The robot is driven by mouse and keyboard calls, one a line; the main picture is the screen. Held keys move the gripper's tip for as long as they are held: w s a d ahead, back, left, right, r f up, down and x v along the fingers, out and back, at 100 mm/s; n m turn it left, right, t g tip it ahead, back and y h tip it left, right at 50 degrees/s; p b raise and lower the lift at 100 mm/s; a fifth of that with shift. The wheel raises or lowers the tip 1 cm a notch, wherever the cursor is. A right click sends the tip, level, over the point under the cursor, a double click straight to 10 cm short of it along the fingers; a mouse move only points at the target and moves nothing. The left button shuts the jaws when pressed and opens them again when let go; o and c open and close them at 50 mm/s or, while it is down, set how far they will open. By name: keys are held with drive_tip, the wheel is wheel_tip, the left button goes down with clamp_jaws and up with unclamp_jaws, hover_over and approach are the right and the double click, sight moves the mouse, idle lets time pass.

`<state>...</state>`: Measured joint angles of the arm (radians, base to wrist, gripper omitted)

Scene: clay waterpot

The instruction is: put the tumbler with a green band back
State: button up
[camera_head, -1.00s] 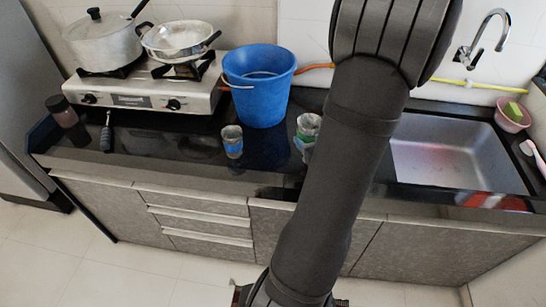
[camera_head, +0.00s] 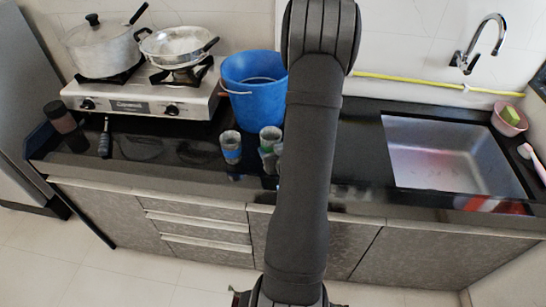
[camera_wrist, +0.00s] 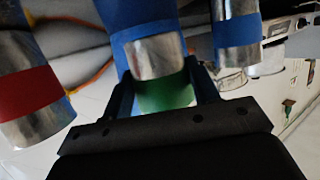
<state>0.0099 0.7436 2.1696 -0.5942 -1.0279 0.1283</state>
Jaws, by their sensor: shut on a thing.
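The tumbler with a green band (camera_wrist: 165,94) is silver and sits between the two fingers of my gripper (camera_wrist: 163,82) in the wrist view. My gripper is shut on it. In the head view it shows left of my arm (camera_head: 269,137), partly covered at its lower right; I cannot tell whether its base touches the counter. A silver tumbler with a blue band (camera_head: 231,146) stands upright just to its left on the counter; it is at the right in the wrist view (camera_wrist: 238,32). A tumbler with a red band (camera_wrist: 28,92) is at the left in the wrist view, hidden in the head view.
A blue bucket (camera_head: 252,95) stands close behind the tumblers. A stove (camera_head: 135,95) with a pot (camera_head: 100,48) and a pan (camera_head: 176,42) is at the back left. The sink (camera_head: 455,150) is at the right. The counter's front edge is close to the tumblers.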

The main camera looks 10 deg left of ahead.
drive_tip(key=shift+f, duration=1.7)
drive_tip(key=shift+f, duration=0.15)
drive_tip(key=o, duration=1)
drive_tip(key=shift+s+d+r, duration=0.2)
drive_tip(key=shift+s+r, duration=0.05)
drive_tip(key=shift+s, duration=0.05)
drive_tip(key=v, duration=1.1)
drive_tip(key=shift+s+r, duration=0.1)
